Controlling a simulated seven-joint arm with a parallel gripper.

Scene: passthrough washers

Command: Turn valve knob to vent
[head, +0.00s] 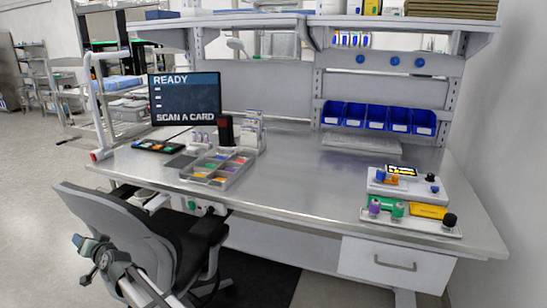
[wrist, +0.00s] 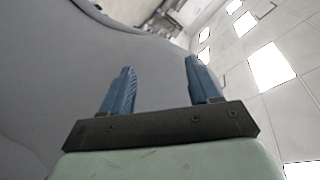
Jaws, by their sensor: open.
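Two small devices with knobs stand at the right end of the metal workbench (head: 300,170). The rear one is a white box (head: 405,190) with a lit display, a blue knob (head: 380,176) and small dark knobs. The front one is a pale plate (head: 415,223) with a purple part, a green part (head: 397,209) and a black knob (head: 449,220). I cannot tell which knob is the valve knob, and no vent mark is readable. My gripper (wrist: 160,90) is open and empty, its blue fingers apart. In the head view my arm is at the lower left, far from these devices.
A grey office chair (head: 125,235) stands before the bench, close to my arm. A sorting tray (head: 218,168) and a monitor (head: 185,98) reading "READY, SCAN A CARD" are at the left. Blue bins (head: 376,117) line the back. The bench middle is clear.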

